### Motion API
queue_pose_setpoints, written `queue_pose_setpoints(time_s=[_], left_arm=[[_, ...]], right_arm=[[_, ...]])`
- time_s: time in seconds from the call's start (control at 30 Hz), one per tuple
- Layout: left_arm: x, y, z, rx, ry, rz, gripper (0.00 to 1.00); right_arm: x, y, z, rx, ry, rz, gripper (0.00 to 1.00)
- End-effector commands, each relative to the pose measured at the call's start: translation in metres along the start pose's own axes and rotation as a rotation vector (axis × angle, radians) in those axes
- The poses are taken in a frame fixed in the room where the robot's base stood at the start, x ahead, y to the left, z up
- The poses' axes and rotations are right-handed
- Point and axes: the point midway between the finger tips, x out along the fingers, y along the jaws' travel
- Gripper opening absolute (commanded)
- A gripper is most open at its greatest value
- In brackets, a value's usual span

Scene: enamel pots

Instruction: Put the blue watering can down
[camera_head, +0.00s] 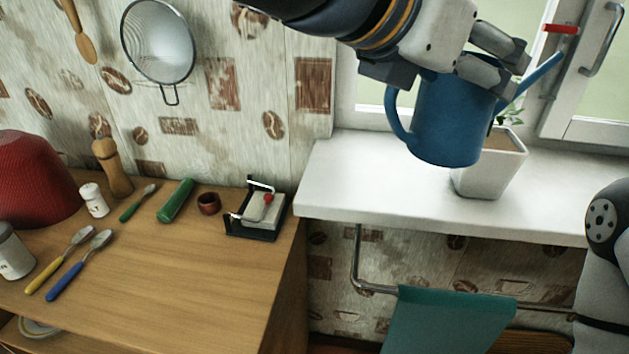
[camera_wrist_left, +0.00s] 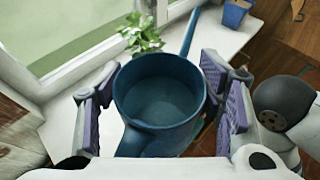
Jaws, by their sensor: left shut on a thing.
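The blue watering can (camera_head: 447,125) hangs upright in my left gripper (camera_head: 494,62), in front of the window. Its handle points left and its spout rises to the right. In the left wrist view the open top of the can (camera_wrist_left: 160,95) sits between the two purple-padded fingers of the left gripper (camera_wrist_left: 160,100), which are shut on its sides. The can appears to be above the white windowsill (camera_head: 345,178) and overlaps the white plant pot (camera_head: 497,168) in the picture. The exact gap to the sill cannot be told. The right gripper is out of view.
The sill is bare left of the pot. A teal towel (camera_head: 445,322) hangs on a rail below. A blue pot (camera_wrist_left: 235,13) stands farther along the sill.

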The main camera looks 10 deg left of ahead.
Motion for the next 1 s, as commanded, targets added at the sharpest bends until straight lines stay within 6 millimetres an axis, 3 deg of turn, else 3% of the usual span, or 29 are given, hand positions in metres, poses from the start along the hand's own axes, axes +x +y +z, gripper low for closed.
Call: queue_pose_setpoints(time_s=[0.23, 0.43, 0.7, 0.83, 1.0], left_arm=[[0.006, 0.008, -0.001, -0.001, -0.003, -0.005, 0.0], [0.018, 0.042, -0.013, -0.001, -0.002, -0.004, 0.0], [0.044, 0.097, -0.043, -0.009, 0.007, -0.009, 0.0], [0.054, 0.112, -0.06, -0.008, 0.006, -0.007, 0.0], [0.058, 0.12, -0.065, 0.0, 0.0, -0.006, 0.0]], right_arm=[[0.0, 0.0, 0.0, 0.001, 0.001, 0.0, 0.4], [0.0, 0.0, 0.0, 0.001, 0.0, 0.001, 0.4], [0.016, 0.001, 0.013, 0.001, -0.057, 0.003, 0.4], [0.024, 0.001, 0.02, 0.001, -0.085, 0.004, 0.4], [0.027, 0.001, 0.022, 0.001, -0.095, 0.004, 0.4]])
